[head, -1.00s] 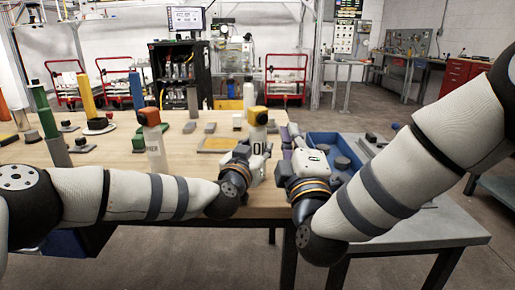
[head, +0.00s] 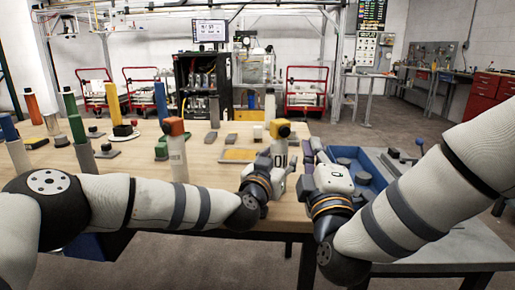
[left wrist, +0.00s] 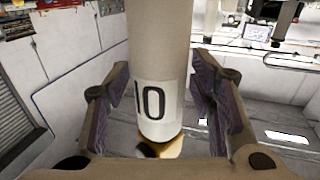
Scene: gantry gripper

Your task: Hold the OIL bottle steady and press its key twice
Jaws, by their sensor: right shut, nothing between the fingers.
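The OIL bottle (head: 280,146) stands upright near the table's front edge, pale with an orange top (head: 280,129) and a black-lettered label. Its key cannot be made out separately from the top. My left gripper (head: 274,164) is at the bottle's lower part. In the left wrist view the bottle (left wrist: 158,75) is between the two open finger pads (left wrist: 158,105), with a gap on each side. My right gripper (head: 313,152) is shut and empty, just right of the bottle and apart from it, its fingers lower than the orange top.
A similar orange-topped bottle (head: 177,155) stands to the left on the table (head: 225,195). Several coloured cylinders stand further left. A blue bin (head: 350,160) is at the right, close to my right gripper.

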